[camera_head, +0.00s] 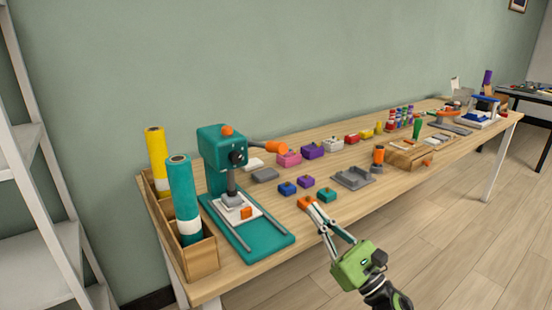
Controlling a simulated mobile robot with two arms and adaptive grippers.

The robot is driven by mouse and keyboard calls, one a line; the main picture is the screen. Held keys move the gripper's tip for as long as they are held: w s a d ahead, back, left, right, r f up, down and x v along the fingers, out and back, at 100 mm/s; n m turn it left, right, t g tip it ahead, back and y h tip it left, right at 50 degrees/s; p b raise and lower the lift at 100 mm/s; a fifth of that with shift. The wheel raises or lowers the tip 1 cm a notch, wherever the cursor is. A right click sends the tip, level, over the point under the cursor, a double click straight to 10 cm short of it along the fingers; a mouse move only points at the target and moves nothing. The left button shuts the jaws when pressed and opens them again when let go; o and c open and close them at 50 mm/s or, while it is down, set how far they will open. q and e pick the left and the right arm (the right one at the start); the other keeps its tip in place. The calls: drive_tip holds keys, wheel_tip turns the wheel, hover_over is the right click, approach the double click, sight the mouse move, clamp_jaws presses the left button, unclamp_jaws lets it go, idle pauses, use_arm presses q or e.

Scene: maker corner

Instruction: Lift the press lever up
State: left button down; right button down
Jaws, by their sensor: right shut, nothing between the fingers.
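The teal press (222,150) stands at the left end of the wooden table. Its lever (276,147) has an orange grip and sticks out to the right of the press head, close to level, tilted slightly down. The press ram is low over a white plate on the teal base (262,240), with a small orange block on that plate. My left gripper is not in view.
A wooden bin (199,258) with yellow and teal rolls stands left of the press. Small blue, purple and teal blocks lie between my right gripper and the lever. A grey tray (352,178) lies to the right. Several coloured blocks line the back.

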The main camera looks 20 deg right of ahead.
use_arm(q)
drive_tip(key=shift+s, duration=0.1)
